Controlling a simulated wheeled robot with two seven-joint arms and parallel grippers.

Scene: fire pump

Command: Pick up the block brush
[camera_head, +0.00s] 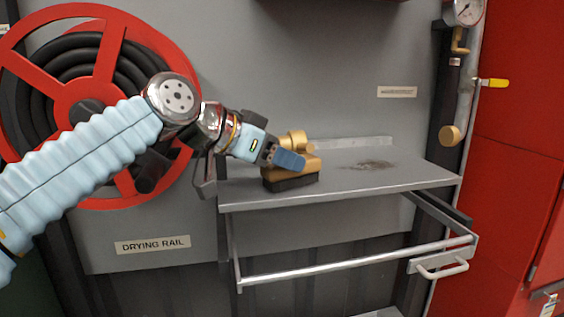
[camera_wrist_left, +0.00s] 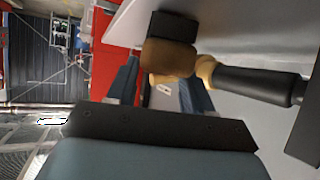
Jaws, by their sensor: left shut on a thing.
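The block brush (camera_head: 291,178) has a tan block with dark bristles below. It is upright at the left end of the grey shelf (camera_head: 400,178), near the front edge. I cannot tell whether its bristles touch the shelf. My left gripper (camera_head: 288,159) reaches it from the left and is shut on its block, with the blue fingers covering part of it. In the left wrist view the brush (camera_wrist_left: 168,58) sits between the two fingertips (camera_wrist_left: 160,75), bristles toward the top of the picture. My right gripper is not in view.
A brass fitting (camera_head: 294,140) is right behind the brush; a dark-handled brass piece (camera_wrist_left: 255,82) shows beside it in the left wrist view. A rail (camera_head: 350,262) hangs below. A red hose reel (camera_head: 110,30) is at left.

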